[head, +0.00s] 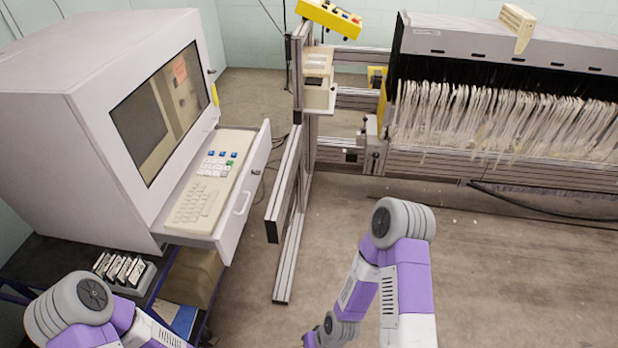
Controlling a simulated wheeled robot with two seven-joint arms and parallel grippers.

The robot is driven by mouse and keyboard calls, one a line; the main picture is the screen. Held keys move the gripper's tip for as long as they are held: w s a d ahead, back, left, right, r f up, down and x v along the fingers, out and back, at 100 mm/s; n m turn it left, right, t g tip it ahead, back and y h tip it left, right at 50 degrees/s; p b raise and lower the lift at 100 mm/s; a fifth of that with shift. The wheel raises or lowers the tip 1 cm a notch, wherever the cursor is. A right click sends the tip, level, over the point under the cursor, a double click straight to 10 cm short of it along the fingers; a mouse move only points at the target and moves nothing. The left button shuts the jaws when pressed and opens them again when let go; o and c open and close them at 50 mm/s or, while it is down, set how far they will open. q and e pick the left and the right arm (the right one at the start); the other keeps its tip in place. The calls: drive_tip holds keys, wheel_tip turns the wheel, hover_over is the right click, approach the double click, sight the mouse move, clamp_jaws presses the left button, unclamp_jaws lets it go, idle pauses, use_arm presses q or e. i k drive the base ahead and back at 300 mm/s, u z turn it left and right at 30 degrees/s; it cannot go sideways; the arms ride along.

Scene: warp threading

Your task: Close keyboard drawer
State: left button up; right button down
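The keyboard drawer (243,190) is pulled out from the front of the large white cabinet (60,130), below its dark screen. My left arm is at the bottom left and my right arm is at the bottom centre, both apart from the drawer. Neither gripper's fingers can be seen clearly; the end of the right arm runs toward the bottom edge.
A metal profile frame (290,215) stands right of the drawer, with floor between them. A rack with many white threads (500,120) is at the back right. Below the cabinet are a tray of black-and-white items (120,270) and a brown box (192,277).

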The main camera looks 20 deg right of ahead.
sight(202, 211)
drive_tip(key=z, duration=0.1)
drive_tip(key=k, duration=0.65)
drive_tip(key=u, duration=0.15)
drive_tip(key=i, duration=1.1)
drive_tip(key=z, duration=0.8)
